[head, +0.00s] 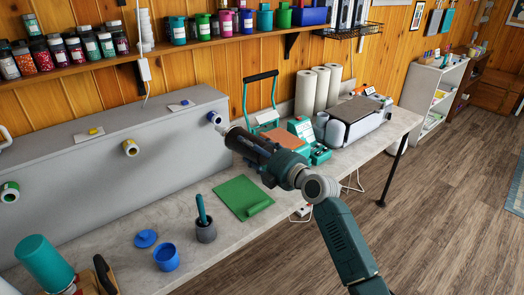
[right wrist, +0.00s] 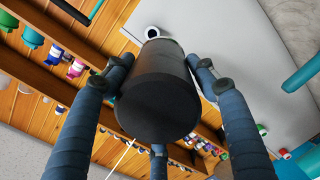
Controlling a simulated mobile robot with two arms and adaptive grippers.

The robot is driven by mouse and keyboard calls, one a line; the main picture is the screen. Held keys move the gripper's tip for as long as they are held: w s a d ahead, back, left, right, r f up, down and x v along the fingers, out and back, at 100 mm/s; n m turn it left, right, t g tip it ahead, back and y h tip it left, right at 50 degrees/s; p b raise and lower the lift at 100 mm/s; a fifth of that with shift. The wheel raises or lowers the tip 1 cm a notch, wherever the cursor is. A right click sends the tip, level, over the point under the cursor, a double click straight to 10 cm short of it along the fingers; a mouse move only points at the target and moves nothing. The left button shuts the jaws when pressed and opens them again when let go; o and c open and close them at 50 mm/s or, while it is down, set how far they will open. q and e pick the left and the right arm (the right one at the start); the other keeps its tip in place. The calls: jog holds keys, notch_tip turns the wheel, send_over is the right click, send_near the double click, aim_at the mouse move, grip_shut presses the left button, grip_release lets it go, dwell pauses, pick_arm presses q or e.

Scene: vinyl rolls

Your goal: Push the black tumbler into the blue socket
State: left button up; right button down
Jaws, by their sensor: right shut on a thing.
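The black tumbler (right wrist: 160,85) is a dark cylinder, held between the fingers of my right gripper (right wrist: 155,95), with its flat end facing the wrist camera. In the head view my right gripper (head: 243,143) is shut on it in front of the grey box. The blue socket (head: 214,118) is a small white and blue ring on the right part of the box's face, just left of the gripper. A pale ring with a dark centre (right wrist: 152,32) shows past the tumbler's far end in the right wrist view. I cannot tell whether the tumbler touches it. My left gripper is not in view.
The grey box (head: 70,185) also bears a yellow ring (head: 131,148) and a green ring (head: 9,192). On the table are a green mat (head: 238,193), a grey cup (head: 206,232), a blue cup (head: 166,258) and a teal cylinder (head: 43,262). Machines stand behind my right arm.

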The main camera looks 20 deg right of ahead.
jog(key=d+f, duration=0.1)
jog(key=d+f+h, duration=0.1)
jog(key=d, duration=0.1)
jog(key=shift+s+m+t, duration=0.15)
jog(key=shift+m+t, duration=0.25)
jog(key=shift+r, duration=0.1)
jog(key=shift+a, duration=0.1)
jog(key=shift+s+f+b, duration=0.1)
jog(key=shift+f+b, duration=0.1)
jog(key=shift+b, duration=0.7)
jog(key=shift+w+r, duration=0.15)
jog(key=shift+w, duration=0.15)
jog(key=shift+a+b+x, duration=0.1)
jog(key=shift+b+x, duration=0.8)
jog(key=shift+x, duration=0.5)
jog(key=shift+a+b+x, duration=0.15)
jog(key=shift+b+x, duration=0.75)
jog(key=shift+x, duration=0.45)
jog(key=shift+r, duration=0.2)
jog(key=shift+b, duration=0.35)
